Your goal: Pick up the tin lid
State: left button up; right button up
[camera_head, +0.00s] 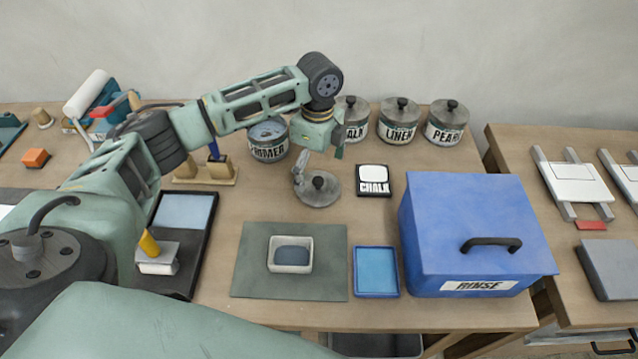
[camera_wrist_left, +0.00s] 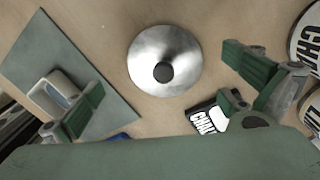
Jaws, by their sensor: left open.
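The tin lid (camera_head: 322,193) is a round, grey metal disc with a black knob, lying flat on the wooden table. It shows whole in the left wrist view (camera_wrist_left: 184,72), knob facing the camera. My left gripper (camera_head: 319,165) is open and empty above the lid, pointing down. The gripper hides part of the lid's far side in the head view. My right gripper is not in view.
The PRIMER tin (camera_head: 268,148) stands without a lid behind the gripper; several lidded tins, such as LINEN (camera_head: 398,128), stand right of it. A CHALK card (camera_head: 373,187) lies close right of the lid. A green mat (camera_head: 247,262) and blue RINSE box (camera_head: 470,220) are nearer.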

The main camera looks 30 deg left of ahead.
aim_at(318, 180)
pick_arm(q)
jog(key=f, duration=0.2)
jog(key=f+p, duration=0.1)
jog(key=f, duration=0.1)
jog(key=shift+d, duration=0.3)
jog(key=shift+f, duration=0.3)
jog(key=c, duration=1.4)
jog(key=shift+s, duration=0.1)
jog(key=c, duration=0.5)
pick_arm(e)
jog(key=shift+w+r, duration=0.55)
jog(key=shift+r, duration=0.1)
